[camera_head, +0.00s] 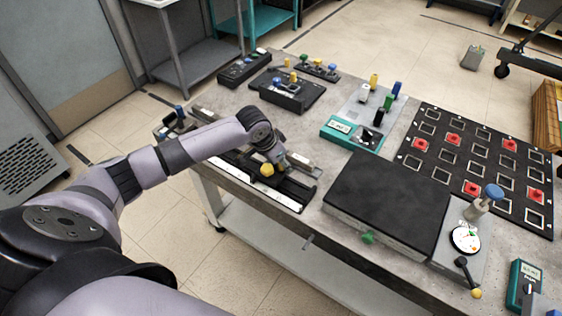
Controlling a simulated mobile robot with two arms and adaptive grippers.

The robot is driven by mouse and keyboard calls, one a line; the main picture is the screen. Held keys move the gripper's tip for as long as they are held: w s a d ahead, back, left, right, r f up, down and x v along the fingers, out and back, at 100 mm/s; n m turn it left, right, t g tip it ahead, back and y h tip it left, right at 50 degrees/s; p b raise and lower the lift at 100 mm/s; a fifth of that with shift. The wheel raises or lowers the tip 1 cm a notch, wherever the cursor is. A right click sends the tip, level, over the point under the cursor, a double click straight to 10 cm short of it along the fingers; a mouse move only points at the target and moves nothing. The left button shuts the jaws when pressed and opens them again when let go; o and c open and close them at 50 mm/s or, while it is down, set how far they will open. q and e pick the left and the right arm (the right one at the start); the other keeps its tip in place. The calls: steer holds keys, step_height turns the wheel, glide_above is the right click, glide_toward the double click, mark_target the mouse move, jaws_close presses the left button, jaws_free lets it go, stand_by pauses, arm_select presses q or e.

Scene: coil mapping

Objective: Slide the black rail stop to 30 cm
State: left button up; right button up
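A long black rail (292,194) lies along the near left edge of the table, beneath my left arm. A yellow knob (267,170) shows on the rail assembly, just below my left gripper. My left gripper (282,164) points down at the rail, close to the yellow knob. Its fingers are small and dark, and I cannot tell whether they are open or touch anything. The black rail stop cannot be told apart from the dark rail and gripper. The scale marks are too small to read. My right gripper is not in view.
The grey table (317,216) also holds a black box (388,195) right of the rail, a teal-fronted device (350,133), and a black board (480,160) with square frames and red pieces. Dark knobbed fixtures (292,92) stand at the far left end.

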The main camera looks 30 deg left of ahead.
arm_select(q)
jaws_close()
stand_by(0.6)
